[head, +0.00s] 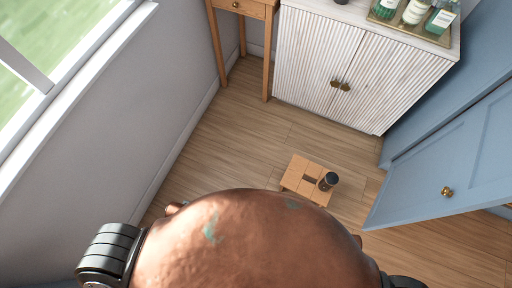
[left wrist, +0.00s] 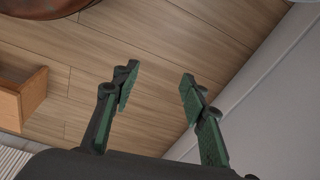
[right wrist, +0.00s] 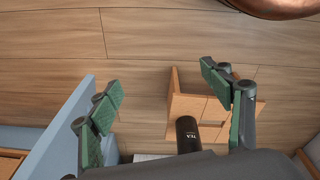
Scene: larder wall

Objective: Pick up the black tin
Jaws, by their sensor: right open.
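The black tin (head: 328,181) stands on a small wooden stool (head: 296,173) on the floor ahead of me, near its right edge. In the right wrist view the tin (right wrist: 187,134) shows light lettering reading "TEA", and its lower part is hidden behind the gripper body. My right gripper (right wrist: 165,88) is open and empty, with the tin beyond it, between the directions of its two fingers and apart from them. My left gripper (left wrist: 158,84) is open and empty over bare floor. Neither gripper's fingers show in the head view.
A white ribbed cabinet (head: 318,72) stands at the back, with a tray of bottles (head: 408,24) on top. A blue door (head: 440,165) stands open at the right. A wooden table (head: 240,8) is at the back left, by the window wall. Floor around the stool is clear.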

